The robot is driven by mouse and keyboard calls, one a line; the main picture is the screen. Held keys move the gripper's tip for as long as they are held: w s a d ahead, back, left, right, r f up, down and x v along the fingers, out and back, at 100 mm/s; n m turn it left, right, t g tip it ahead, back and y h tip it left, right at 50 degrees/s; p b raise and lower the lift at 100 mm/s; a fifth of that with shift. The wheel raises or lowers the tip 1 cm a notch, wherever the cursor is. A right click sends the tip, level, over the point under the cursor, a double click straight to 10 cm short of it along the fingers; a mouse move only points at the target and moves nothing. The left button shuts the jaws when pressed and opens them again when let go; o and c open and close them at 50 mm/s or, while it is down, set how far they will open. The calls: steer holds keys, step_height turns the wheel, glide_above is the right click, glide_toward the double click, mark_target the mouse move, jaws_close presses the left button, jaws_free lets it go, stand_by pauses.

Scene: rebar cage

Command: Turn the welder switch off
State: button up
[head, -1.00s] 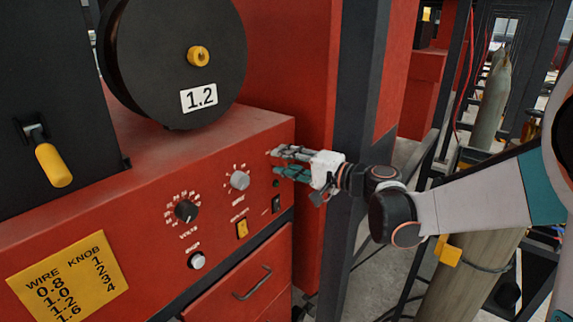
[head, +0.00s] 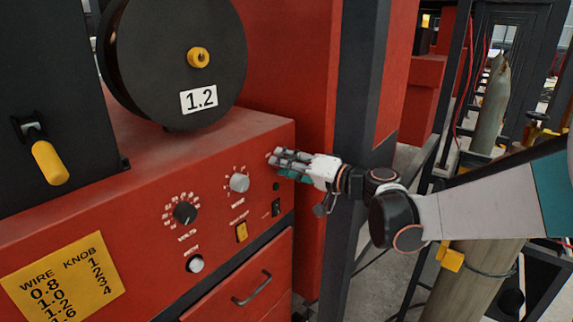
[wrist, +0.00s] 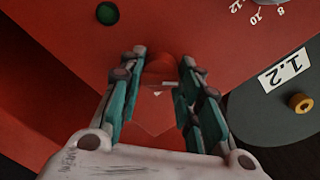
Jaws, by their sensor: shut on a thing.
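The welder's red front panel (head: 120,215) fills the left of the head view. My gripper (head: 277,160) is at the panel's upper right corner, its fingers pointing left onto the face. In the wrist view my gripper (wrist: 159,75) has its two teal-padded fingers on either side of a round red knob (wrist: 160,66), shut on it. White marks lie beside the knob. In the head view the fingers hide the knob, and its pointer setting cannot be read. A small black switch (head: 276,207) sits below my gripper, apart from it.
A dark green round lamp (wrist: 107,13) is near the knob. The wire dial (head: 239,183), volts dial (head: 184,213), yellow switch (head: 242,231) and a white button (head: 196,264) are to the left. A wire spool (head: 175,60) stands above. A dark post (head: 357,130) stands close behind my gripper.

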stand_by(0.3)
steer(key=o, duration=1.1)
steer(key=v, duration=1.2)
